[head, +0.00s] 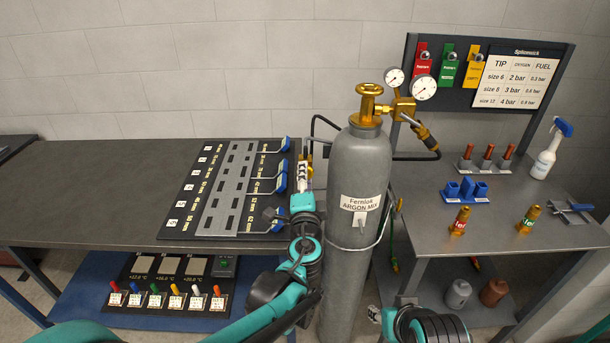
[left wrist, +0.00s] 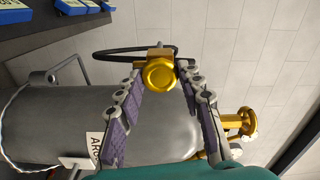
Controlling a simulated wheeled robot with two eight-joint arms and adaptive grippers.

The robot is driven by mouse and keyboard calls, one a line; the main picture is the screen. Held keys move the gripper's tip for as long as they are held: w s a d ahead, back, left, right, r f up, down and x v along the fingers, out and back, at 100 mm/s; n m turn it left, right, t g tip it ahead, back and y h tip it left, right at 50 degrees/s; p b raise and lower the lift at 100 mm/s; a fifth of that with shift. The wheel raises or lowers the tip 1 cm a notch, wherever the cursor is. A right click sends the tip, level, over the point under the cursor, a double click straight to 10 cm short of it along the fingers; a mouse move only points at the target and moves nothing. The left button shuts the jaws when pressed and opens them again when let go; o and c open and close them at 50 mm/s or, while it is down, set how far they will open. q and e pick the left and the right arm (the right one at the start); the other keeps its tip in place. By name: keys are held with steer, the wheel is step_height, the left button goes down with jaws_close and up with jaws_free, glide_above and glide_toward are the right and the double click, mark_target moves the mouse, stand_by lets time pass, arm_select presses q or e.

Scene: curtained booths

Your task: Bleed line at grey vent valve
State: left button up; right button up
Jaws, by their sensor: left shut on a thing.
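My left gripper (head: 304,172) is just left of the grey gas cylinder (head: 350,265), labelled "Fernlux ARGON Mix". It is shut on a brass fitting (left wrist: 160,75) with a black hose (left wrist: 115,50) behind it; the hose loops up beside the cylinder in the head view (head: 314,125). The cylinder (left wrist: 60,115) lies beyond the fingers in the left wrist view. A brass handwheel (head: 370,90) and a regulator with two gauges (head: 404,108) top the cylinder. I cannot tell which part is the grey vent valve. Part of my right gripper (head: 375,314) shows low, its jaws unclear.
A black panel (head: 185,205) with blue-handled levers (head: 280,182) lies on the left bench (head: 90,190). The right bench (head: 430,240) carries brass fittings, a blue holder (head: 466,190) and a spray bottle (head: 549,152). A tip chart (head: 516,78) hangs behind.

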arm_select(q)
steer(key=m, duration=0.4)
steer(key=o, duration=1.2)
steer(key=shift+d, duration=0.1)
steer(key=shift+c, duration=0.2)
